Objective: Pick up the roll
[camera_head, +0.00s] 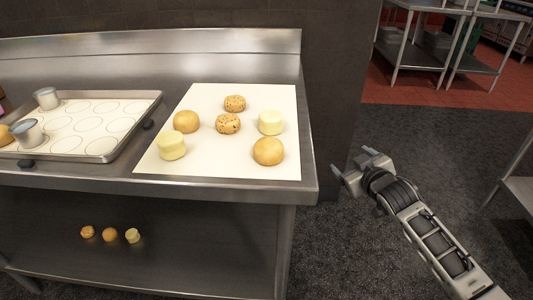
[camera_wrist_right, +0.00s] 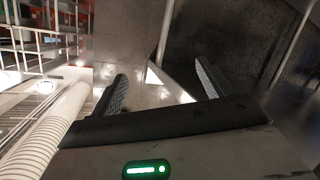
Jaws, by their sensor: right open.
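Two smooth golden-brown rolls lie on a white sheet (camera_head: 215,155) on the steel table. One roll (camera_head: 268,151) is near the sheet's right front corner, and the other roll (camera_head: 186,121) is on its left side. Two speckled rolls (camera_head: 234,103) (camera_head: 228,124) lie in the middle, one behind the other. My right gripper (camera_head: 358,167) is to the right of the table, off its edge and apart from the rolls. Its fingers (camera_wrist_right: 162,85) are spread and empty in the right wrist view. My left gripper is not in view.
Pale cylindrical pieces (camera_head: 270,122) (camera_head: 171,146) also lie on the sheet. A baking tray (camera_head: 125,137) with metal cups (camera_head: 47,98) stands on the left. Several small items (camera_head: 109,234) sit on the lower shelf. Open floor (camera_head: 400,130) lies right of the table.

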